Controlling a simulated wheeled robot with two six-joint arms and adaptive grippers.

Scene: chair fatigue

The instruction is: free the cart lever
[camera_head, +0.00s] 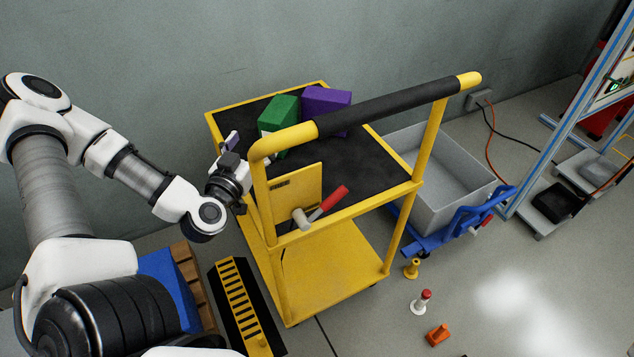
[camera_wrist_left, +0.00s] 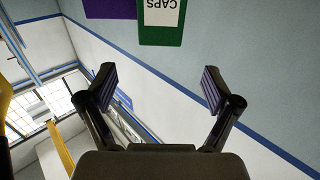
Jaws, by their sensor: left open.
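The yellow cart (camera_head: 330,270) stands in the middle of the head view, with a black top shelf and a black-gripped push handle. Its lever has a red grip (camera_head: 335,197) and sits on a pale pivot on the yellow plate at the near end. My left gripper (camera_head: 233,148) is beside the cart's left handle post, over the left edge of the top shelf, away from the lever. It is open and empty; its two spread fingers show in the left wrist view (camera_wrist_left: 160,90). My right gripper is not in view.
A green box (camera_head: 279,112) and a purple box (camera_head: 328,100) are on the top shelf. A grey bin (camera_head: 445,180) on a blue cart stands to the right. A yellow slotted ramp (camera_head: 240,300) lies at left. Small items, including an orange one (camera_head: 437,334), lie on the floor.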

